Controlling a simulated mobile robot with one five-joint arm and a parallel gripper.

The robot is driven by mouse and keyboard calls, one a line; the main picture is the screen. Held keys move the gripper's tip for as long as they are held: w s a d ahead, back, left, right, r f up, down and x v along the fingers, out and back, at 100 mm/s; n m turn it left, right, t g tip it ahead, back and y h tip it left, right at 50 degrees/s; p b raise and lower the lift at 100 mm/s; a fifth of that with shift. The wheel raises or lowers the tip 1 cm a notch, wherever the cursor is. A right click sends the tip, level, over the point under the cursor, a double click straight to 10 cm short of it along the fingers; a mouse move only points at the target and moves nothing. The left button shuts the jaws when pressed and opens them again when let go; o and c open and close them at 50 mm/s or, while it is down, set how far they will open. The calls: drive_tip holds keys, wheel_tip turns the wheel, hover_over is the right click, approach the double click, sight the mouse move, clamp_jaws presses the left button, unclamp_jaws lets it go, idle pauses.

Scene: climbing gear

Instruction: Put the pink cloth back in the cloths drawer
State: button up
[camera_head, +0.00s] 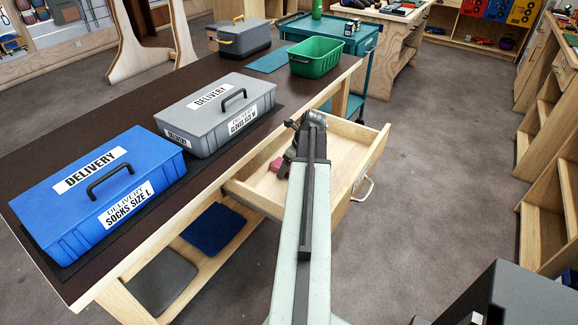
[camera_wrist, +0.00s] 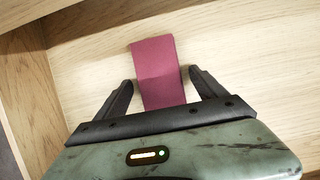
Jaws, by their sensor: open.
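The pink cloth (camera_wrist: 160,72) lies flat on the light wooden floor of the open drawer, as a folded strip. It also shows in the head view (camera_head: 276,167), partly hidden by my arm. My gripper (camera_wrist: 163,85) is open over the drawer, with one finger on each side of the cloth and a gap to both. In the head view my gripper (camera_head: 291,152) is inside the drawer area, mostly hidden by my arm. The drawer (camera_head: 362,130) is pulled out from the dark-topped bench, its metal handle facing right.
A blue delivery box (camera_head: 75,215) and a grey one (camera_head: 185,120) stand on the bench (camera_head: 130,110). A blue folded cloth (camera_head: 211,228) lies on the shelf below. The floor right of the drawer is clear.

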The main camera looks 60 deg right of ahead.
drive_tip(key=p+v, duration=1.1)
drive_tip(key=v, duration=0.1)
drive_tip(key=shift+r+p, duration=0.25)
drive_tip(key=shift+p, duration=0.05)
